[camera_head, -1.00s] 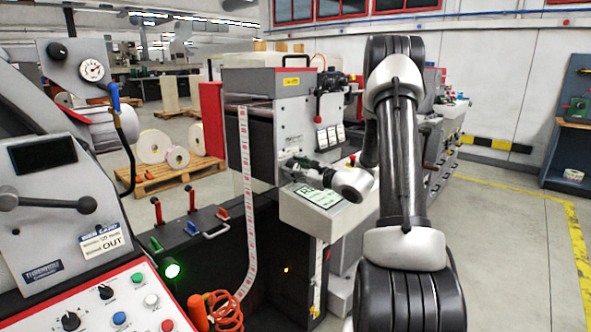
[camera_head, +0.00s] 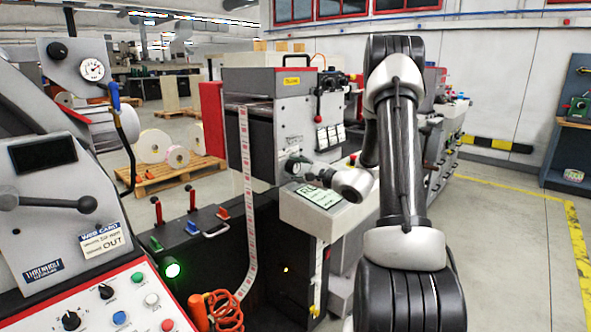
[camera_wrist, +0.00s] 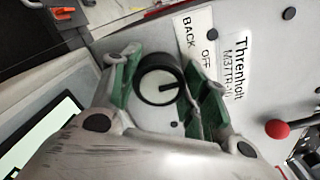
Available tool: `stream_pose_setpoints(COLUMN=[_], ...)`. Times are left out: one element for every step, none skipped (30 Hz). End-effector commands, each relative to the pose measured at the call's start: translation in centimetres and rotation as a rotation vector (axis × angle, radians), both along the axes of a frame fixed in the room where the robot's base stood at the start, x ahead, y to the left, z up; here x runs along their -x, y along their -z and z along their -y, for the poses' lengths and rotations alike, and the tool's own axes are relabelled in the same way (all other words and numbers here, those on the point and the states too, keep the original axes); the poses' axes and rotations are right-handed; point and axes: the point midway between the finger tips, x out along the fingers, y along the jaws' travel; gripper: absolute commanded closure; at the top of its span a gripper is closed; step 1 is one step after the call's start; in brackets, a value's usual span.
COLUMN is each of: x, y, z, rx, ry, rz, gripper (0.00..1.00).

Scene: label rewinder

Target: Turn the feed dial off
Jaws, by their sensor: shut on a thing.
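In the head view my gripper (camera_head: 298,165) is at the front of the grey machine (camera_head: 290,115), where the dial itself is hidden. A white label reading "BACK OFF" (camera_wrist: 195,34) is beside the dial; no scale marks around the dial can be made out.
A red-knobbed lever (camera_head: 319,95) stands above my gripper; a red ball knob (camera_wrist: 277,129) shows in the wrist view. A lit screen (camera_head: 318,196) is just below my gripper. A control panel (camera_head: 135,311) with other dials is at front left.

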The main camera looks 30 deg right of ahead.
Motion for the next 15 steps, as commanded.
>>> stream_pose_setpoints(x=[0.05,0.05,0.05,0.05,0.05,0.05,0.05,0.05,0.06,0.06,0.06,0.06,0.05,0.05,0.05], y=[0.09,0.09,0.09,0.09,0.09,0.09,0.09,0.09,0.09,0.09,0.09,0.09,0.09,0.09,0.08], z=[-0.02,-0.02,-0.02,-0.02,-0.02,-0.02,-0.02,-0.02,-0.02,-0.02,-0.02,-0.02,-0.02,-0.02,-0.01], rx=[0.002,0.003,0.004,0.004,0.004,0.004,0.004,0.004,0.004,0.004,0.004,0.004,0.004,0.004,0.004], ry=[0.0,0.0,0.0,0.0,0.0,0.0,0.0,0.0,0.0,0.0,0.0,0.0,0.0,0.0,0.0], rz=[-0.002,-0.001,-0.001,-0.001,-0.001,-0.001,-0.001,-0.001,-0.001,-0.001,-0.001,-0.001,-0.001,-0.001,-0.001], gripper=[0.79,0.79,0.79,0.79,0.79,0.79,0.79,0.79,0.79,0.79,0.79,0.49,0.44,0.38,0.33])
